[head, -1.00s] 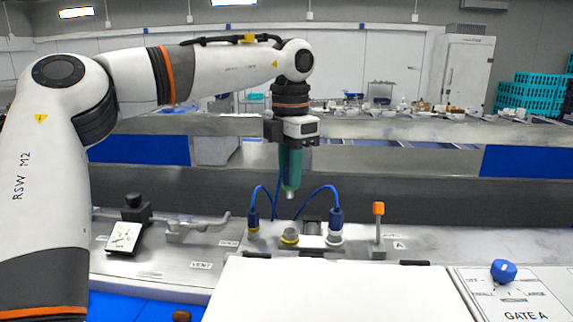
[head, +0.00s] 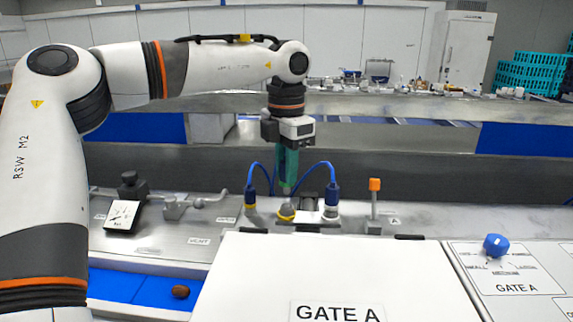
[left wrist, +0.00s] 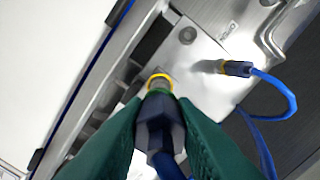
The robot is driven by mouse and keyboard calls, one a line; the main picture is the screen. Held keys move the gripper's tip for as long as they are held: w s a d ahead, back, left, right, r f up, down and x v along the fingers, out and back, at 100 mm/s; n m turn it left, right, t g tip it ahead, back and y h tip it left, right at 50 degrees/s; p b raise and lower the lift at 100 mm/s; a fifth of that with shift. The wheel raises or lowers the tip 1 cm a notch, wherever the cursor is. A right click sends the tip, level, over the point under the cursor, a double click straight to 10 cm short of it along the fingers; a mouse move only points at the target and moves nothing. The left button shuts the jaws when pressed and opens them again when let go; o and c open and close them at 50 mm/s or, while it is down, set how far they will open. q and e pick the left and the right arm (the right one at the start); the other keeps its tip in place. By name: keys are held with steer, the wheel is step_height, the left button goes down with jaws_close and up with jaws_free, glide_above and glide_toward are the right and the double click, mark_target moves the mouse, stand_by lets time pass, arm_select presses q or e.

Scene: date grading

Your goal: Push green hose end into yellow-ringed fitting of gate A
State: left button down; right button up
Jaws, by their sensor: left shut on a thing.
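My left gripper (head: 287,186) points down over the metal panel, its green fingers shut on the green hose end. In the left wrist view the hose end (left wrist: 158,122) is a dark blue plug with a green band near its tip, between the fingers (left wrist: 157,137). The yellow-ringed fitting of gate A (head: 286,213) is just below the tip in the head view. Its yellow ring (left wrist: 159,76) shows right beyond the tip in the wrist view. They look nearly lined up; whether they touch is unclear. The right gripper is not in view.
Blue hoses with plugs (head: 332,196) (head: 250,195) stand on either side of the fitting. An orange-topped lever (head: 375,186) is to the right. A white GATE A cover (head: 330,270) lies in front, with a blue knob (head: 496,245) beyond its right side.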

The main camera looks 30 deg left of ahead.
mark_target(286, 189)
arm_select(q)
steer(key=shift+f, duration=0.2)
stand_by(0.5)
steer(key=shift+f+b, duration=0.6)
steer(key=shift+f, duration=0.15)
steer(key=shift+f+b, duration=1.05)
steer(key=shift+f, duration=0.55)
stand_by(1.7)
steer(key=c, duration=1.8)
jaws_free()
steer(key=shift+c, duration=0.2)
steer(key=o, duration=1.1)
